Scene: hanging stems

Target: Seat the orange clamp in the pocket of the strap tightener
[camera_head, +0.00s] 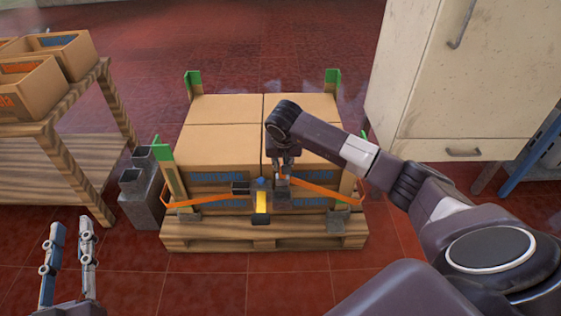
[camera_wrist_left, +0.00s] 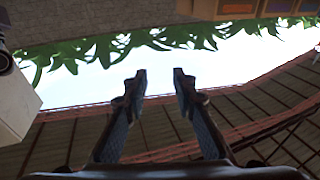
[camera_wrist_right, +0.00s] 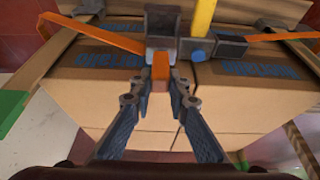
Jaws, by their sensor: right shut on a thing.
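My right gripper (camera_head: 284,172) is shut on the orange clamp (camera_wrist_right: 160,68), at the end of the right-hand orange strap (camera_head: 325,186). It points down in front of the boxes, just above a grey block (camera_head: 284,192), also seen in the right wrist view (camera_wrist_right: 162,24). The clamp appears very close to that block; I cannot tell whether it is in a pocket. The strap tightener has a dark housing (camera_head: 240,188), a blue knob (camera_head: 262,182) and a yellow lever (camera_head: 262,202). My left gripper (camera_head: 70,232) is open and empty at the lower left, away from the pallet.
Cardboard boxes (camera_head: 225,108) stand on a wooden pallet (camera_head: 220,234) with green-tipped corner posts (camera_head: 193,78). A wooden table (camera_head: 60,110) with open boxes is at the left, beside grey blocks (camera_head: 140,190). A pale cabinet (camera_head: 440,100) stands at the right. The front floor is clear at left.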

